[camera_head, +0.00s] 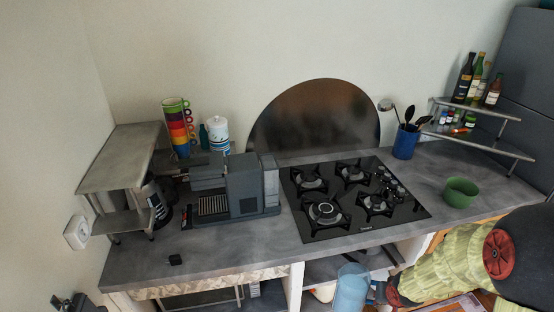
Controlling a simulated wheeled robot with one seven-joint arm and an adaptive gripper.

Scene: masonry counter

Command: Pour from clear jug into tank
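The clear jug (350,289) is a pale blue see-through vessel at the bottom of the head view, roughly upright, in front of the open shelving and below the counter top. My gripper (376,292) reaches in from the right and is at the jug's right side. It appears shut on the jug there; the fingertips are small and partly hidden. The dark grey coffee machine (246,190) stands on the counter left of the hob. A separate tank cannot be clearly made out on it. The jug's contents cannot be told.
The black gas hob (320,229) lies right of the machine. A green bowl (460,192), a blue utensil pot (405,143) and a bottle rack (478,107) stand at the right. Stacked colored cups (178,127) and a grey shelf unit (118,160) stand left. The counter's front left is mostly clear.

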